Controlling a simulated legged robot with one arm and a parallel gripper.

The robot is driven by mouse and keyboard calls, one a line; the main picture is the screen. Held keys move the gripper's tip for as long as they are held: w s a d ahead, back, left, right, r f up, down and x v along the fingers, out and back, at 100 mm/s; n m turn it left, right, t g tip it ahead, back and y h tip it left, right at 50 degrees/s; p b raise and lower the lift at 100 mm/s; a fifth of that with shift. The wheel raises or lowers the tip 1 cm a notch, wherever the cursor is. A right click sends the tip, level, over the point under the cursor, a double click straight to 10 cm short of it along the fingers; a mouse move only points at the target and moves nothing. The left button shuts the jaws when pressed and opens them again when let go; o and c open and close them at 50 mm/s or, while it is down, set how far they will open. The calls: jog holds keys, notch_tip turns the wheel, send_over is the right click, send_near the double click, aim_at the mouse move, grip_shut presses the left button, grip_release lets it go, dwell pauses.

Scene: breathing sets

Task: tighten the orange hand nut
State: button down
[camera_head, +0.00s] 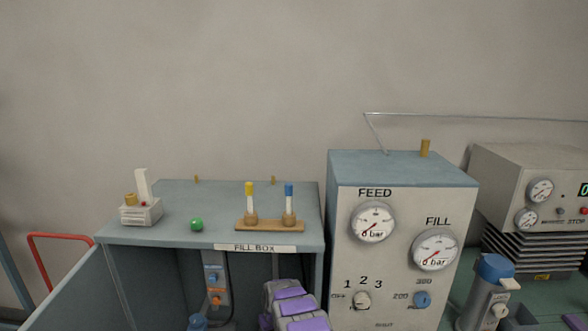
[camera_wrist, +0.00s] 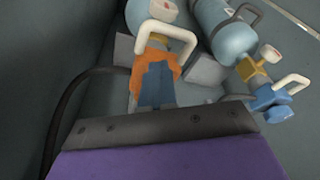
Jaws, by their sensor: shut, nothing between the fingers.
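The orange hand nut (camera_wrist: 153,55) is in the upper middle of the wrist view, below a white handle (camera_wrist: 168,32) at the neck of a pale blue cylinder (camera_wrist: 148,10). My gripper (camera_wrist: 157,70) has its blue-grey fingers shut, with nothing held between them. The fingers overlap the nut in the picture and cover its middle; I cannot tell whether they touch it. In the head view my purple arm (camera_head: 297,305) reaches toward the fill box (camera_head: 150,262) opening, and my fingertips are hidden there.
A second pale blue cylinder (camera_wrist: 222,35) lies to the right, with a brass valve (camera_wrist: 253,70), a blue nut (camera_wrist: 268,98) and a white handle (camera_wrist: 292,84). A dark hose (camera_wrist: 62,110) curves on the left. The gauge panel (camera_head: 393,275) stands right of the box.

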jog(key=shift+w+d+r+t+p, duration=0.3)
jog(key=shift+w+d+r+p, duration=0.2)
jog(key=shift+w+d+r, duration=0.45)
jog(key=shift+w+d+f, duration=0.15)
jog(key=shift+d+f, duration=0.05)
jog(key=shift+d, duration=0.2)
jog(key=shift+a+f, duration=0.1)
jog(key=shift+f, duration=0.05)
jog(key=shift+s+d+p, duration=0.2)
jog(key=shift+s+p, duration=0.05)
jog(key=shift+p, duration=0.15)
jog(key=v, duration=0.2)
jog(key=w+p+v, duration=0.1)
jog(key=v, duration=0.2)
jog(key=shift+r, duration=0.4)
dwell(0.4)
